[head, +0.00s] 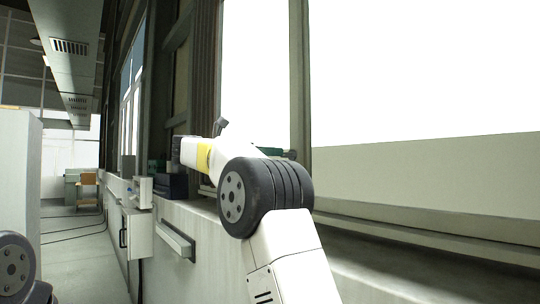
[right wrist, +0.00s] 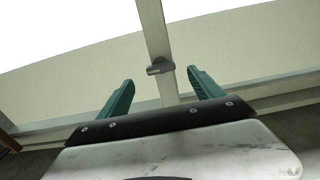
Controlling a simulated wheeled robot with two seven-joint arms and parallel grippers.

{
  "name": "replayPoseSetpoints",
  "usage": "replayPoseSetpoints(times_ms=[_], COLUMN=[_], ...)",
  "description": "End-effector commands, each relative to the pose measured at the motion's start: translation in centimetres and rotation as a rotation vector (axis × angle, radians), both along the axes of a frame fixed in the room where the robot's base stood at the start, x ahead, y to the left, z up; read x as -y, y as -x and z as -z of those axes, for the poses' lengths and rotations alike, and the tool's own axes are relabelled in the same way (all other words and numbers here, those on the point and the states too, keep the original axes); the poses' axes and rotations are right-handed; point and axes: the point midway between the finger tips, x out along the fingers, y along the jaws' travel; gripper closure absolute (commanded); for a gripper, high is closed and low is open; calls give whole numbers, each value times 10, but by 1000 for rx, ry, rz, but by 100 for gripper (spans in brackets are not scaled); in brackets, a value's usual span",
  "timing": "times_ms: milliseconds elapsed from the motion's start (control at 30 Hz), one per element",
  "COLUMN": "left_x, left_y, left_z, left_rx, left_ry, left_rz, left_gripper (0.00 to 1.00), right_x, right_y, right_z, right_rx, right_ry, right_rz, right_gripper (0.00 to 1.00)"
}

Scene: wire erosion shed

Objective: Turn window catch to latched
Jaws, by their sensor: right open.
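The window catch (right wrist: 160,67) is a small dark grey piece with a short stub pointing left, on the upright window bar (right wrist: 155,35) in the right wrist view. My right gripper (right wrist: 160,83) is open, with its two teal fingers either side of the bar and a gap between them. The catch shows between and slightly beyond the fingertips, with no visible contact. In the head view, teal of my right gripper (head: 270,152) shows behind my arm, close to the window post (head: 300,80). My arm hides much of this area. My left gripper is not in view.
The window sill (head: 400,245) runs along the wall below the panes. A dark blue box (head: 172,186) stands on the ledge further left. Floor on the left is open, with cables.

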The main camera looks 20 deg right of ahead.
Motion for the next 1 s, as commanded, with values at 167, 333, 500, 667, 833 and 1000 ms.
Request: replayPoseSetpoints(times_ms=[167,333,500,667,833,1000], left_x=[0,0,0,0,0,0], left_y=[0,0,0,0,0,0], left_z=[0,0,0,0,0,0], left_rx=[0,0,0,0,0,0], left_ry=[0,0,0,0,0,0], left_rz=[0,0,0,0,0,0], left_gripper=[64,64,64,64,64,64], right_x=[29,52,64,66,65,65], right_y=[-10,-20,-26,-27,-27,-27], right_z=[1,1,1,1,1,1], right_rx=[0,0,0,0,1,1], right_ry=[-2,-4,-4,-4,-5,-5], right_rz=[4,3,0,-1,-1,-1], right_gripper=[24,24,24,24,31,65])
